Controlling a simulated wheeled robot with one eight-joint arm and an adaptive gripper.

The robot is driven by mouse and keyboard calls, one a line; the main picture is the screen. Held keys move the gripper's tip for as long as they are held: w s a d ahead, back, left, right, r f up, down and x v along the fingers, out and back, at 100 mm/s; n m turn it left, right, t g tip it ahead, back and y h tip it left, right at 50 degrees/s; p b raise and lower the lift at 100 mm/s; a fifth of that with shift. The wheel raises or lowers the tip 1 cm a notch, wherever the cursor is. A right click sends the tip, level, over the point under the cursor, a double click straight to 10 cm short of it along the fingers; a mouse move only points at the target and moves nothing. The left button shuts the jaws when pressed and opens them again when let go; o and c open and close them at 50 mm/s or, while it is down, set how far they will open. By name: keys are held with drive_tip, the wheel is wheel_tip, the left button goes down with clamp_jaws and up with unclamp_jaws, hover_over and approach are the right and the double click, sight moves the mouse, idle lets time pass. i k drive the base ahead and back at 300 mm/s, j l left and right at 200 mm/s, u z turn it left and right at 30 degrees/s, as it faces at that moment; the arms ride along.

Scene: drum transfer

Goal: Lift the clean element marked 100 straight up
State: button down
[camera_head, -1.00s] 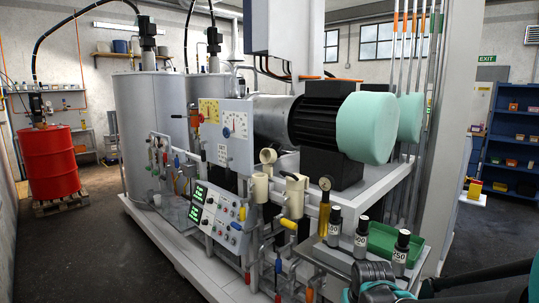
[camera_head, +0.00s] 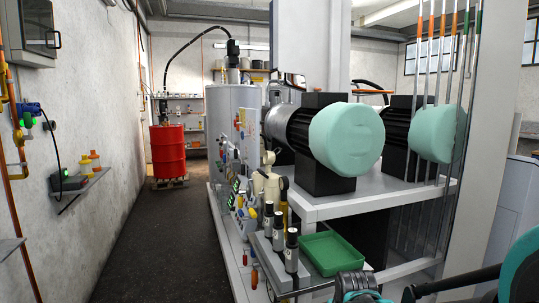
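The labels are too small to read now, so I cannot tell which is marked 100. A second earlier the front label looked like 250. My arm shows at the bottom right, with teal and dark parts and a grey ribbed piece, right of the elements and apart from them. My gripper's fingers are not visible.
A green tray (camera_head: 331,254) lies right of the elements. Teal-capped motors (camera_head: 345,138) sit on the grey frame above. A red drum (camera_head: 168,152) stands on a pallet at the back. The dark floor aisle (camera_head: 150,235) is clear; a wall shelf (camera_head: 80,187) holds yellow bottles.

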sight(268, 214)
drive_tip(key=i+l+u, duration=0.2)
drive_tip(key=l, duration=0.3)
drive_tip(key=l+u, duration=0.2)
drive_tip(key=l, duration=0.25)
drive_tip(key=l+u, duration=0.2)
drive_tip(key=l, duration=0.3)
drive_tip(key=i+l, duration=0.05)
